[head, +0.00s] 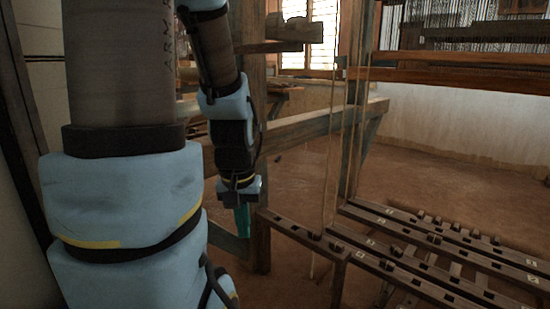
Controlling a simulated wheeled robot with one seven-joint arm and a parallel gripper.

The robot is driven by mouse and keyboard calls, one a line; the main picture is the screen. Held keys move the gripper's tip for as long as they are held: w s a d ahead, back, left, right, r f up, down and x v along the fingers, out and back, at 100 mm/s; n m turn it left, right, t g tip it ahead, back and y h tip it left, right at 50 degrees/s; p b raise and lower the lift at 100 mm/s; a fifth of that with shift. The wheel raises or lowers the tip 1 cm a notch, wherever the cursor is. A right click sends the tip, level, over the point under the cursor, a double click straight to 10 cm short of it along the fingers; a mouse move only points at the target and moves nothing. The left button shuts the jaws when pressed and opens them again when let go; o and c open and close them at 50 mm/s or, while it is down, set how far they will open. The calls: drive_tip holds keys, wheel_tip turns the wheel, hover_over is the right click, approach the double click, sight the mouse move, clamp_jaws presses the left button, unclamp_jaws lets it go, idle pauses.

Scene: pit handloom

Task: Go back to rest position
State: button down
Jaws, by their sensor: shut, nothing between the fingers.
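My gripper (242,221) shows in the head view at the end of my blue and dark arm, left of the middle. Its teal fingers point down and are closed together with nothing visible between them. It hangs in front of a wooden loom post and beside the left end of the dark treadle frame (300,230). I cannot tell whether the fingers touch the wood behind them.
The loom's wooden beam (325,122) runs behind my arm. Cords (335,150) hang down to the treadles. Slatted treadles (450,245) fill the lower right. Brown floor (420,175) lies open before the pale wall (450,120).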

wheel_tip(320, 180, up, 33)
drive_tip(key=p, duration=3.1)
drive_tip(key=shift+r+p, duration=0.2)
drive_tip(key=shift+p, duration=0.2)
drive_tip(key=shift+f, duration=0.1)
drive_tip(key=w+d+f+m+b, duration=0.25)
drive_tip(key=d+f+b, duration=0.35)
drive_tip(key=f, duration=0.5)
drive_tip(key=w+d+f+m+b, duration=0.2)
drive_tip(key=w+d+f+b, duration=0.15)
drive_tip(key=f+b, duration=0.6)
drive_tip(key=w+d+f+m+b, duration=0.25)
drive_tip(key=d+f+b, duration=0.35)
drive_tip(key=f, duration=0.5)
drive_tip(key=s+d+f+m+b, duration=0.1)
drive_tip(key=d+f+b, duration=0.4)
drive_tip(key=f, duration=0.7)
drive_tip(key=s+d+f+m+g+b, duration=0.1)
drive_tip(key=d+f+m+b, duration=0.2)
drive_tip(key=f+b, duration=0.7)
drive_tip(key=s+d+f+m+b, duration=0.2)
drive_tip(key=d+f+b, duration=0.5)
drive_tip(key=f, duration=0.8)
drive_tip(key=shift+d+g+b, duration=0.15)
drive_tip(key=shift+g+b, duration=0.15)
drive_tip(key=shift+b, duration=0.25)
drive_tip(key=shift+f+b, duration=0.45)
drive_tip(key=shift+f, duration=0.55)
